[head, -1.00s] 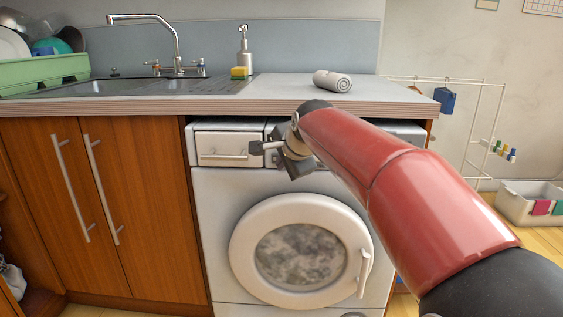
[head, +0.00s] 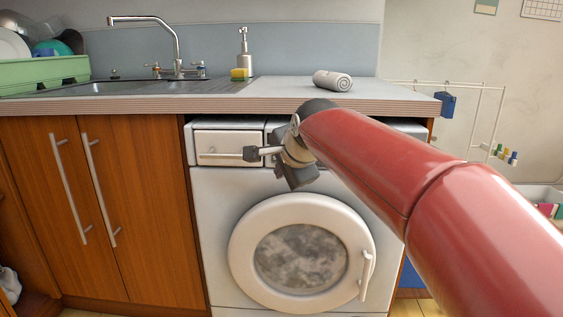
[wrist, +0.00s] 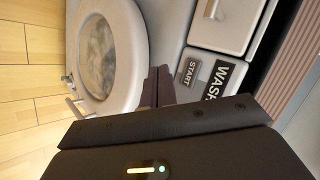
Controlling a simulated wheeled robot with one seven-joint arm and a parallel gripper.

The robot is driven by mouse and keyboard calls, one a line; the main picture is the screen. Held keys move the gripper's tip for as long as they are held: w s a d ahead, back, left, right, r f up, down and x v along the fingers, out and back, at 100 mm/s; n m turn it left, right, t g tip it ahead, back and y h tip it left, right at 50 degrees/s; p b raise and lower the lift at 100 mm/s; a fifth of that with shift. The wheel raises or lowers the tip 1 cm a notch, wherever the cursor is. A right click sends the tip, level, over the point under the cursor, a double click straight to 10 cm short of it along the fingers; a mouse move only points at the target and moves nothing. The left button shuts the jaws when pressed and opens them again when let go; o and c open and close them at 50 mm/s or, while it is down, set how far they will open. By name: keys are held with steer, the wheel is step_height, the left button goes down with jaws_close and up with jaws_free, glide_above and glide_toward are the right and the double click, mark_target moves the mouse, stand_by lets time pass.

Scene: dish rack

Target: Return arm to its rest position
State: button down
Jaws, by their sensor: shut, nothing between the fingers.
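My gripper (head: 252,153) is in front of the washing machine (head: 215,200), near the detergent drawer (head: 225,143) at the machine's top left. In the wrist view the gripper's two dark fingers (wrist: 157,86) are together with nothing between them. Beyond them are the round machine door (wrist: 135,50), the START button (wrist: 188,72) and the WASH label. My red arm reaches in from the lower right in the head view and hides the machine's upper right part.
The countertop (head: 280,92) above the machine holds a rolled towel (head: 332,81), a soap dispenser (head: 244,55) and a sponge (head: 239,74). A sink (head: 110,87) and a green dish rack (head: 45,72) are to the left. A white drying frame (head: 485,120) stands at right.

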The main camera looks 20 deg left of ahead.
stand_by(0.5)
steer(key=s+d+n+h+p, duration=0.15)
steer(key=s+d, duration=0.25)
steer(key=d, duration=0.6)
steer(key=s+d+n+h+p, duration=0.1)
steer(key=s+d+n+p, duration=0.2)
steer(key=d, duration=0.7)
steer(key=s+d+f+n+h+p, duration=0.1)
steer(key=s+d+f, duration=0.2)
steer(key=s, duration=0.3)
steer(key=s+d+f+n+g+h+p, duration=0.1)
steer(key=s+d+f, duration=0.2)
steer(key=s+d, duration=0.2)
steer(key=s+d+f+n+g+h+p, duration=0.1)
steer(key=s+d+f, duration=0.3)
steer(key=s, duration=0.4)
steer(key=shift+s+d+n+p, duration=0.15)
steer(key=shift+d+n+p, duration=0.2)
steer(key=shift+d, duration=0.25)
steer(key=shift+f, duration=0.1)
